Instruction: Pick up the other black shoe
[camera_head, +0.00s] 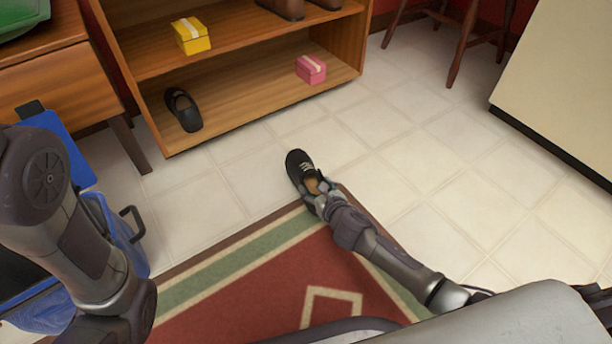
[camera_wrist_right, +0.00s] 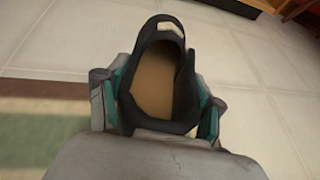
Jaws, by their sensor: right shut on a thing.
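In the right wrist view the shoe (camera_wrist_right: 160,75) sits between the two fingers of the right gripper (camera_wrist_right: 160,115), toe pointing away. I cannot tell whether its sole touches the floor. Another black shoe (camera_head: 184,109) rests on the lower shelf at its left end. My left arm comes in from the left; its gripper is not in view.
The wooden shelf unit (camera_head: 250,108) also holds a yellow box (camera_head: 191,35), a pink box (camera_head: 311,69) and brown footwear (camera_head: 290,8). A blue container (camera_head: 118,225) stands at left. A patterned rug (camera_head: 260,285) lies in front; the tiles (camera_head: 410,150) at right are clear.

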